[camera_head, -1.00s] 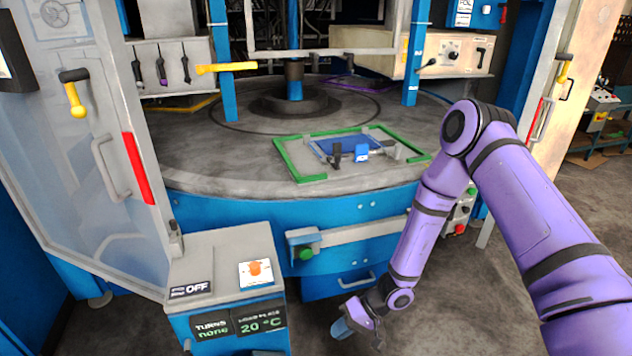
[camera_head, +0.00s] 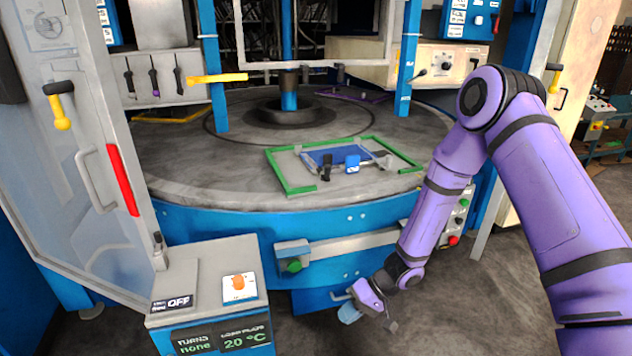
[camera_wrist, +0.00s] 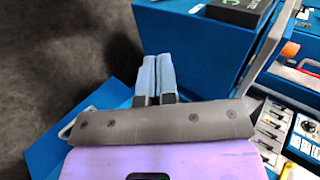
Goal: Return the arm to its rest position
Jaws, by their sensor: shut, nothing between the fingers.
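My purple arm reaches in from the right of the head view and bends down in front of the machine. My gripper (camera_head: 350,313) hangs low, below the round table's front edge. In the wrist view my gripper (camera_wrist: 157,75) shows its two light-blue fingers side by side, shut, with nothing between them. Dark floor and blue machine panels lie beyond the fingertips.
A round grey table (camera_head: 210,180) carries a green frame (camera_head: 295,188) with a blue plate. A control box (camera_head: 205,277) stands at front left, its sign reading OFF. A glass door (camera_head: 75,200) stands at left. Grey floor (camera_head: 530,270) is open at right.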

